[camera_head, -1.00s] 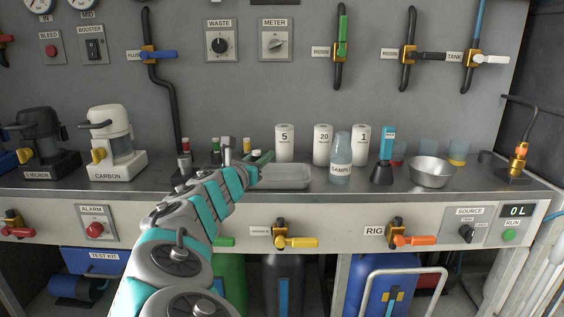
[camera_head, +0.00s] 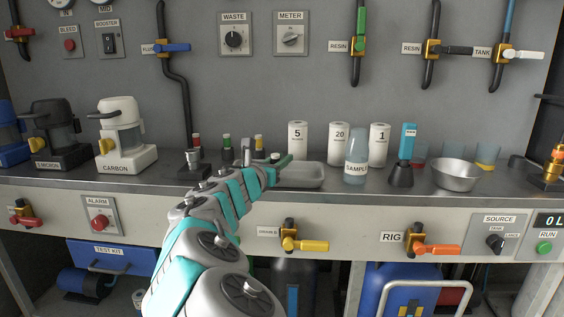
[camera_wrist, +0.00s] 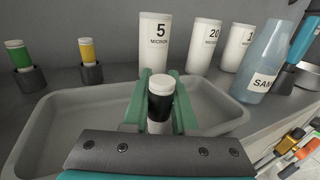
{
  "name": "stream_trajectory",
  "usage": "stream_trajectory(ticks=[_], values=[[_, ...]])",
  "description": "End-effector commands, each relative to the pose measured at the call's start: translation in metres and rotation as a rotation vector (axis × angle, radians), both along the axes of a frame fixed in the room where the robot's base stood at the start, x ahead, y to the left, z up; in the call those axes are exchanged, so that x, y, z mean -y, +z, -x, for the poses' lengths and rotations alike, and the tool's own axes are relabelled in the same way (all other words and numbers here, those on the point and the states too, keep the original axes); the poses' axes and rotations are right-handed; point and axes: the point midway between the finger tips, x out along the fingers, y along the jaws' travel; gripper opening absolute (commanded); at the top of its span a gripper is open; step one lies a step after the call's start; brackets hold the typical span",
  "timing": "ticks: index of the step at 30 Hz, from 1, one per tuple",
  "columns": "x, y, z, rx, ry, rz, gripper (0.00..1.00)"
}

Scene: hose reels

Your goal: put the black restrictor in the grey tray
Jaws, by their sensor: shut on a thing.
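The black restrictor (camera_wrist: 160,104), a small cylinder with a white cap and a black band, stands upright between the green fingers of my gripper (camera_wrist: 159,108). The gripper is shut on it; its lower end is partly hidden by the gripper body. The grey tray (camera_wrist: 47,108) is shallow and lies beneath and around the gripper in the wrist view. In the head view my gripper (camera_head: 279,161) is at the left part of the tray (camera_head: 312,183). I cannot tell how far the restrictor is above the tray floor.
Green (camera_wrist: 18,55) and yellow (camera_wrist: 89,51) restrictors stand in dark holders behind the tray's left. White cartridges (camera_head: 298,142) stand behind it. A sample bottle (camera_head: 356,157), a blue-topped meter (camera_head: 407,142) and a metal bowl (camera_head: 455,175) stand to the right.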

Motion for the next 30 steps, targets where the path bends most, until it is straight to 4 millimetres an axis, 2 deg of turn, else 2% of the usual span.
stream_trajectory(ticks=[2,3,11,21,26,30], values=[[0.0,-0.002,0.0,0.0,0.0,0.001,0.0],[0.0,-0.002,0.0,0.0,0.0,0.0,0.28],[0.0,-0.002,0.0,0.0,0.0,0.0,0.56],[-0.001,0.001,0.002,0.0,0.001,0.0,0.56],[-0.011,0.001,0.021,0.001,0.003,0.0,0.56],[-0.021,0.002,0.046,0.001,0.001,0.002,0.56]])
